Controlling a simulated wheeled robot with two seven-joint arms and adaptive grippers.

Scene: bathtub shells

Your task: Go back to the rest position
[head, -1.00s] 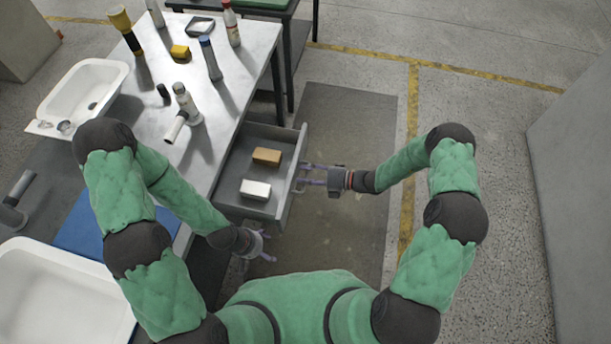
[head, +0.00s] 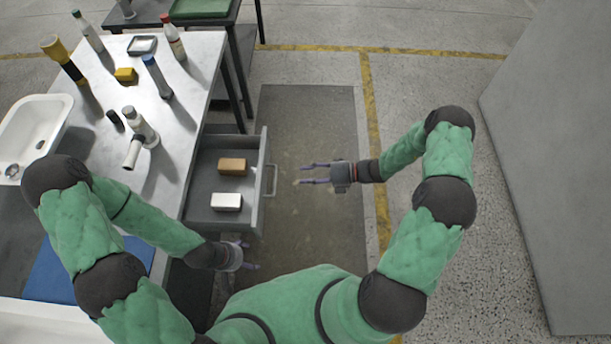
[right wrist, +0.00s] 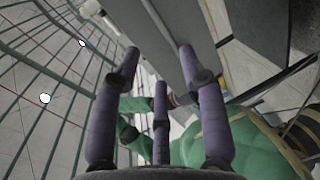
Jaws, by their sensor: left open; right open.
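My right gripper (head: 315,174) is open and empty over the grey floor mat, to the right of the open drawer (head: 233,224) and apart from its handle (head: 271,181). In the right wrist view its purple fingers (right wrist: 160,75) are spread with nothing between them. My left gripper (head: 248,256) is open and empty, low in front of the drawer's near side, close to my body. The drawer holds a brown block (head: 232,165) and a white block (head: 227,201).
The metal workbench (head: 185,120) at left carries bottles, a yellow block (head: 126,75) and a white basin (head: 38,125). The open drawer juts out from it. The floor mat (head: 310,120) is clear. A grey wall-like block (head: 550,150) stands at right.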

